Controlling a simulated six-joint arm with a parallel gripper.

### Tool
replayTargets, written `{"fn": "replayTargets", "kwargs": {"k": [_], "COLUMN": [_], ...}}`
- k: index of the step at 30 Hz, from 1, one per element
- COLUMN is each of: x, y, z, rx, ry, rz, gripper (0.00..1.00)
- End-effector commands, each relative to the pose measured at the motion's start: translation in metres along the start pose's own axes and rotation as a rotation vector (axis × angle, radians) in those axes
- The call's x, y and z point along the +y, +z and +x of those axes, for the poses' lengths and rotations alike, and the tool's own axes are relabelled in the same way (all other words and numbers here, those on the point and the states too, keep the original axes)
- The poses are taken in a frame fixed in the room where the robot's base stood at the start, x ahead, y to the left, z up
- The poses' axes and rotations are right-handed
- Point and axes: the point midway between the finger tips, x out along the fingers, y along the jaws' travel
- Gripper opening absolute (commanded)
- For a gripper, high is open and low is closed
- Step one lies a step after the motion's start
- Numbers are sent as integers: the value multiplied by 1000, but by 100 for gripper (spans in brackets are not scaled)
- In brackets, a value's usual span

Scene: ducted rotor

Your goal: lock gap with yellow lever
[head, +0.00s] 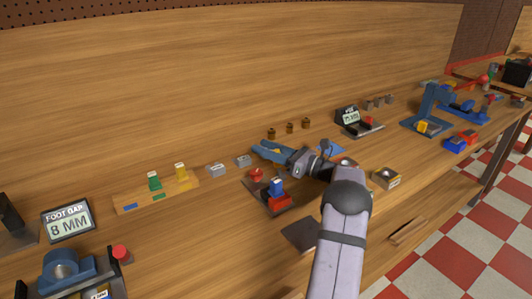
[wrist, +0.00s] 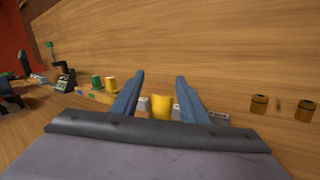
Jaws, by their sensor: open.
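My gripper (head: 266,149) is open above the back middle of the bench in the head view. In the wrist view its two blue fingers (wrist: 160,92) stand apart. A yellow round piece (wrist: 161,106) shows between them, with a gap to each finger; a bit of yellow (head: 277,151) also shows at the fingers in the head view. I cannot tell whether this is the lever. Another yellow part (head: 423,127) sits low on the blue stand (head: 428,107) at the right. A display (head: 68,222) at the left reads "FOOT GAP 8 MM".
A wooden block (head: 128,204) carries a green and a yellow peg. Grey blocks (head: 216,170) lie near it. A dark plate (head: 290,205) with red and blue parts stands below my gripper. A blue fixture (head: 60,270) with a red knob (head: 122,253) is at front left. Brown knobs (head: 289,127) stand behind.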

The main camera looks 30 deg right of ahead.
Motion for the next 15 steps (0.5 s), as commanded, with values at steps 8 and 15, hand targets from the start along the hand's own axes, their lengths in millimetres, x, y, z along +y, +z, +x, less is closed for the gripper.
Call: {"fn": "replayTargets", "kwargs": {"k": [8,15], "x": [10,16], "y": [44,73], "z": [5,8], "rx": [0,0], "ry": [1,-1], "rz": [-5,-1], "gripper": [40,40]}}
